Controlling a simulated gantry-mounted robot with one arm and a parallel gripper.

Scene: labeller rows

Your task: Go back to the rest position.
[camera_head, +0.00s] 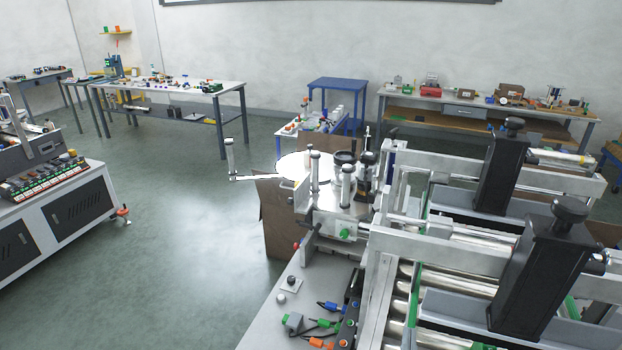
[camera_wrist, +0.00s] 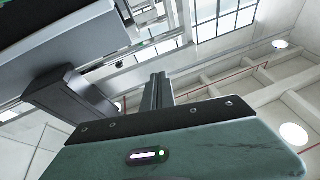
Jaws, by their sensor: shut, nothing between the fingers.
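My gripper does not show in the head view, and I can make out no fingertips in the wrist view. The wrist view looks up toward the ceiling. A teal housing with a small lit indicator fills its lower part, with a dark grey post behind it; I cannot tell for sure whether these are parts of me. The head view shows the labelling machine (camera_head: 345,190) with its round white disc (camera_head: 305,165) and no arm over it.
A roller conveyor (camera_head: 405,290) with black clamp posts (camera_head: 545,270) stands at right. Loose connectors (camera_head: 292,321) lie on the grey bench in front. A control cabinet (camera_head: 75,215) stands at left, worktables (camera_head: 170,90) along the back. The floor (camera_head: 190,270) between is clear.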

